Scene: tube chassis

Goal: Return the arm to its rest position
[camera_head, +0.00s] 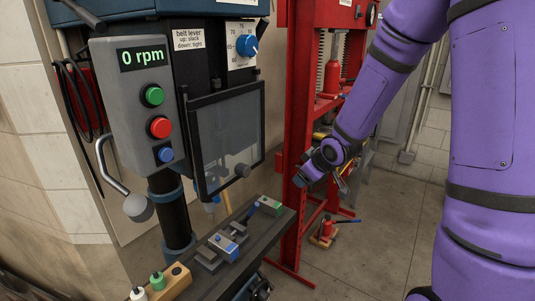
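My purple arm fills the right side of the view. Its forearm slants down and left from the top right to a wrist in front of the red press. My gripper (342,182) shows as a small dark and metallic shape below the wrist. It is partly hidden by the wrist, and I cannot make out its fingers clearly. No object shows in it. It is right of the drill press table and apart from it.
A grey control box (134,100) reads 0 rpm, with green, red and blue buttons. A clear guard (228,140) hangs beside it. The dark machine table (268,238) bears a vise (224,246) and small blocks. A red press frame (300,110) stands behind. Floor at lower centre-right is open.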

